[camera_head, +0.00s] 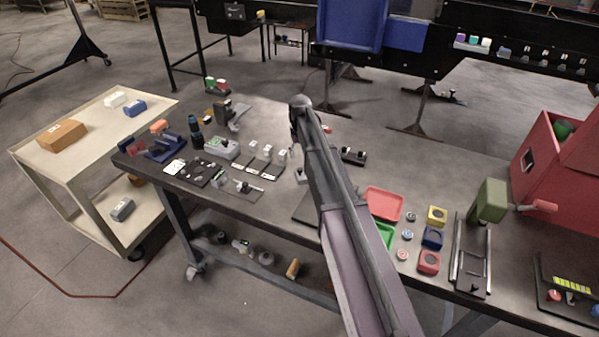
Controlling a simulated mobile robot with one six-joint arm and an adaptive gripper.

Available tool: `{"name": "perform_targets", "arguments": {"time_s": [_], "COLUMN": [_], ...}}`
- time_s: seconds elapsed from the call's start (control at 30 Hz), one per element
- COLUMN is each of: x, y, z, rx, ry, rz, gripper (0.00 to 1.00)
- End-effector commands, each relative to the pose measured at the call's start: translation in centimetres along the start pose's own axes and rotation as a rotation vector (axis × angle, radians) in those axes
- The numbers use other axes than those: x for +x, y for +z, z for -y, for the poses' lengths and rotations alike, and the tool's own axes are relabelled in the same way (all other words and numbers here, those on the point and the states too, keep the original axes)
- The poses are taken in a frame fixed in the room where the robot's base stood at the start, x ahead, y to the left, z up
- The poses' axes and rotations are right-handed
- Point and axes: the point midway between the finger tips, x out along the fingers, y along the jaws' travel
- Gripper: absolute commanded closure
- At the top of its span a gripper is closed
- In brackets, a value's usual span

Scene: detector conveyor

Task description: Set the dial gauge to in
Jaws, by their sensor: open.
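I cannot make out for certain which item is the dial gauge; no dial face or marking is readable at this size. A small light-coloured device on a dark plate (246,187) lies near the front edge of the workbench (285,215). A grey box with a green spot on top (222,147) stands behind it. My arm crosses the middle of the view and covers part of the bench. My gripper's fingers cannot be made out; they are hidden or out of sight.
A red tray (384,203), coloured blocks with round recesses (429,262) and a metal rail (472,258) occupy the bench's right side. A red cabinet (560,165) stands at far right. A cream cart (60,158) stands left. Bare bench shows behind the small devices.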

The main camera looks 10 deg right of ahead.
Motion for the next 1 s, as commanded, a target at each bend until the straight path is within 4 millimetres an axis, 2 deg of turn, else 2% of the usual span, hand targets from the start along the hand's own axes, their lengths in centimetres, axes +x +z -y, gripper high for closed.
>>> {"name": "perform_targets", "arguments": {"time_s": [0.03, 0.6, 1.0], "x": [0.8, 5.2, 7.1], "y": [0.0, 0.0, 0.0], "z": [0.0, 0.1, 0.1], "rx": [0.0, -0.001, -0.001], "ry": [0.0, 0.0, 0.0], "rz": [0.0, 0.0, 0.0], "gripper": [0.33, 0.33, 0.33]}}
